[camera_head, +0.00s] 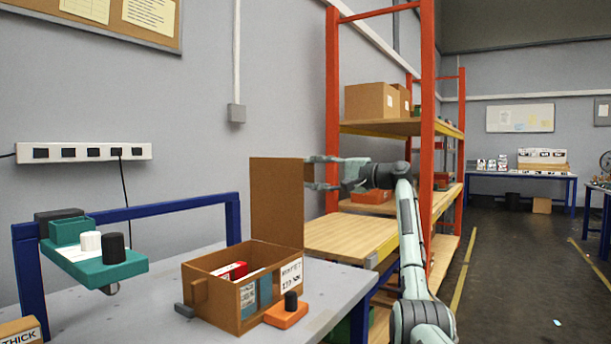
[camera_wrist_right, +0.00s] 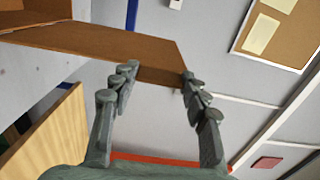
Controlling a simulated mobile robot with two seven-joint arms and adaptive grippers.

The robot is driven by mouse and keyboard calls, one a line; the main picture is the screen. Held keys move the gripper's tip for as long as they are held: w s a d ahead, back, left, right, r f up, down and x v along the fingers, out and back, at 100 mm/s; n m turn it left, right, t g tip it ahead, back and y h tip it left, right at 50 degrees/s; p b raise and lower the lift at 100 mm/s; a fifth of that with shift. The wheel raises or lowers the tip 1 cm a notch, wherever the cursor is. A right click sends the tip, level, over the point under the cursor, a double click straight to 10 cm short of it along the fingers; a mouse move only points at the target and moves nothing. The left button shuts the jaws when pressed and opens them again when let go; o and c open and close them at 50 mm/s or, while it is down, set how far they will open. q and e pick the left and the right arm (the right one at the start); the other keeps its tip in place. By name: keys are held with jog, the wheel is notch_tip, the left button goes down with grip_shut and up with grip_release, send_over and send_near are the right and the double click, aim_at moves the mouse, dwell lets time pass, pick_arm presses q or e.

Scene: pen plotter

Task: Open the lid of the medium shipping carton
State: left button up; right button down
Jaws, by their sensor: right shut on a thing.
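The brown shipping carton (camera_head: 212,300) stands on the grey table, with a red item and other contents showing inside. Its lid (camera_head: 278,205) stands upright at the back right of the box, so the carton is open on top. My right gripper (camera_head: 312,172) is at the lid's upper right edge. In the right wrist view, the fingers of my right gripper (camera_wrist_right: 158,78) lie on both sides of the end of the lid (camera_wrist_right: 110,52) and are shut on it. My left gripper is in neither view.
An orange block with a black knob (camera_head: 288,311) sits at the carton's front right corner. A teal tray (camera_head: 98,265) with cups is at the left by the blue rail (camera_head: 165,207). An orange-framed shelf (camera_head: 428,130) stands behind my right arm.

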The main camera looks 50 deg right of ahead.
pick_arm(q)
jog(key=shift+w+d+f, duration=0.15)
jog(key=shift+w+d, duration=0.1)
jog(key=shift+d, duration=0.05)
pick_arm(e)
jog(key=shift+d, duration=0.5)
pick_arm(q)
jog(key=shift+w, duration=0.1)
pick_arm(e)
jog(key=c, duration=0.8)
grip_release()
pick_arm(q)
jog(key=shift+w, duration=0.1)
pick_arm(e)
jog(key=shift+o, duration=0.2)
jog(key=s, duration=1.2)
jog(key=shift+d, duration=0.45)
